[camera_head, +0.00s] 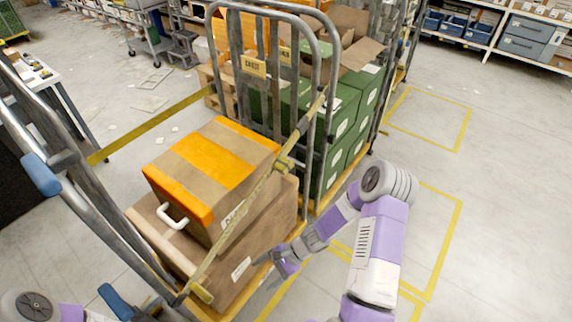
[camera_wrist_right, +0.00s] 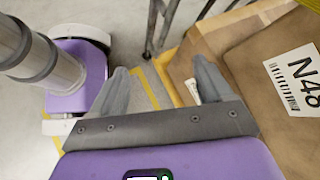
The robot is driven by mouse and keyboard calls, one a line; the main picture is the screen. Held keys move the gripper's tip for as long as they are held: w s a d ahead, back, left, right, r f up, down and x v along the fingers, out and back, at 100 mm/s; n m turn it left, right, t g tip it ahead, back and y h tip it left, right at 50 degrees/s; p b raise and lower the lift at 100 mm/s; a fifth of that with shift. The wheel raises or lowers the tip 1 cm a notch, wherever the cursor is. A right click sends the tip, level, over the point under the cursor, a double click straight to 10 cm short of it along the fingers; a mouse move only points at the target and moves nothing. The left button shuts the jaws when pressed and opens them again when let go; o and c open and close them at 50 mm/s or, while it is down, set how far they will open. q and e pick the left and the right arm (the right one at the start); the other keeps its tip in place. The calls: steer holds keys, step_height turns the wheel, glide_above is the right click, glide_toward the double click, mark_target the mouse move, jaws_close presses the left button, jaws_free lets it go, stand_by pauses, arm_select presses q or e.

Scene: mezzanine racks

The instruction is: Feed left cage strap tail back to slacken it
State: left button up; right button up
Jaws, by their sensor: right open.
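In the head view the left cage (camera_head: 95,225) has a grey tubular frame and holds two stacked boxes. A yellow strap (camera_head: 240,213) runs diagonally across its open side, from the upper right post to the lower left. A buckle-like piece (camera_head: 284,164) sits on its upper part. A short yellow piece (camera_head: 201,292) is at its lower end; I cannot tell whether it is the tail. My right gripper (camera_head: 273,270) is open and empty beside the lower box, right of the strap's lower end. The right wrist view shows its two spread fingers (camera_wrist_right: 162,88). My left gripper is out of view.
An orange-taped box (camera_head: 215,165) rests on a larger brown box (camera_head: 270,235); its N48 label (camera_wrist_right: 298,78) shows in the wrist view. A cage with green crates (camera_head: 338,140) stands behind. Floor to the right, with yellow markings (camera_head: 458,215), is clear.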

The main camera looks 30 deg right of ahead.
steer(key=w+d+r+m+t+y, duration=0.1)
steer(key=w+d+r+m+t, duration=0.55)
steer(key=w+d+r, duration=0.2)
steer(key=m+t+h+p, duration=0.2)
steer(key=m+t+h, duration=0.25)
steer(key=t, duration=0.35)
glide_toward(289, 168)
steer(key=x, duration=0.3)
steer(key=shift+y, duration=0.45)
steer(key=x, duration=0.7)
steer(key=shift+w, duration=0.1)
steer(key=shift+c, duration=0.2)
